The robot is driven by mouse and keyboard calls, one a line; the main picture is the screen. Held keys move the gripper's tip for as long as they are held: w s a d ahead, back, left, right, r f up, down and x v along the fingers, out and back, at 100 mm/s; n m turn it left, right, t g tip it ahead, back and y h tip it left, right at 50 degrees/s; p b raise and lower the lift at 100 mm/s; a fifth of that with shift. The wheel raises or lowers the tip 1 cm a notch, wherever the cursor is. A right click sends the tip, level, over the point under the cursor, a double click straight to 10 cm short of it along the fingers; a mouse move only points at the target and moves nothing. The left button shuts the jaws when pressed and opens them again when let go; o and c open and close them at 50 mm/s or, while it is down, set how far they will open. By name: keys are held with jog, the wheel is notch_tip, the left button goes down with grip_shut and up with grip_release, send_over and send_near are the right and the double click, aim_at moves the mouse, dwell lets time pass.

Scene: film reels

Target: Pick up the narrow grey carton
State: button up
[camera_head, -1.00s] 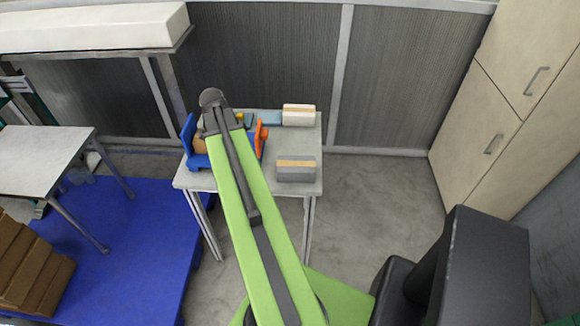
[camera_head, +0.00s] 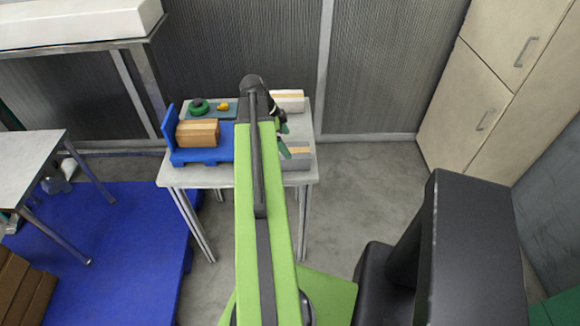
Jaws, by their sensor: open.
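The narrow grey carton (camera_head: 299,163) lies at the front right of the small table, with a tan strip along its top. My arm and gripper cover its left part. My gripper (camera_head: 283,141) is open, its two dark green fingertips showing just right of my arm. The fingertips are at the carton's upper left in the picture. Whether they touch it or hang above it cannot be told.
On the table (camera_head: 205,179) are a blue stand (camera_head: 203,156) with a brown block (camera_head: 197,133), a green ring (camera_head: 199,105), a small yellow item (camera_head: 223,106) and a whitish carton (camera_head: 290,102) behind the grey one. A beige cabinet (camera_head: 480,90) stands at right.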

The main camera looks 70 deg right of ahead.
aim_at(292, 151)
jog(key=b+x, duration=0.2)
jog(key=x, duration=0.2)
jog(key=shift+w+f, duration=0.1)
jog(key=shift+w, duration=0.05)
jog(key=b+x, duration=0.5)
jog(key=shift+w+f, duration=0.25)
jog(key=shift+f, duration=0.05)
jog(key=shift+r, duration=0.2)
jog(key=shift+c, duration=0.3)
jog(key=c, duration=1.7)
